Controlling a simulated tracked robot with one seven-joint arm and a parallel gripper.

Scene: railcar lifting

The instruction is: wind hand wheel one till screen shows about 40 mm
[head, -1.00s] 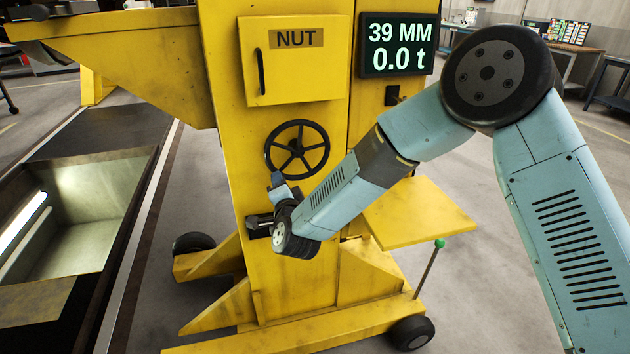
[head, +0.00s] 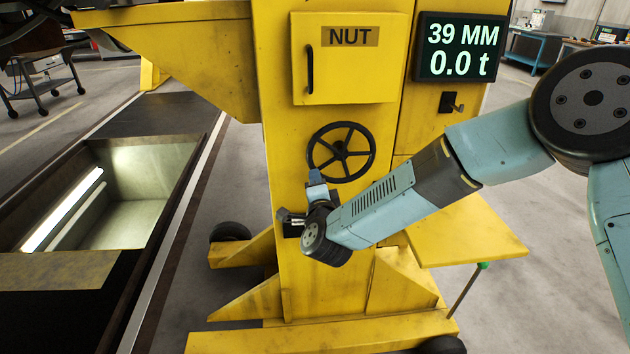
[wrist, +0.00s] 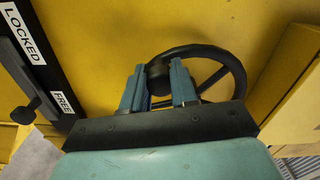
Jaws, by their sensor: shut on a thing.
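The hand wheel (head: 343,153) is black with spokes, on the front of the yellow lifting jack (head: 325,280). The screen (head: 461,48) at the jack's upper right reads 39 MM and 0.0 t. My gripper (head: 316,178) is at the wheel's lower left in the head view. In the wrist view, my gripper (wrist: 158,82) has its two blue fingers on either side of a dark round knob (wrist: 158,72) at the rim of the hand wheel (wrist: 222,78). It is shut on this knob. The fingers partly hide the knob and rim.
A cabinet door (head: 350,75) marked NUT is above the wheel. A black lever (wrist: 38,105) beside LOCKED and FREE labels is at the left of the wrist view. A yellow shelf (head: 470,240) juts out at right. An open pit (head: 150,180) lies left.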

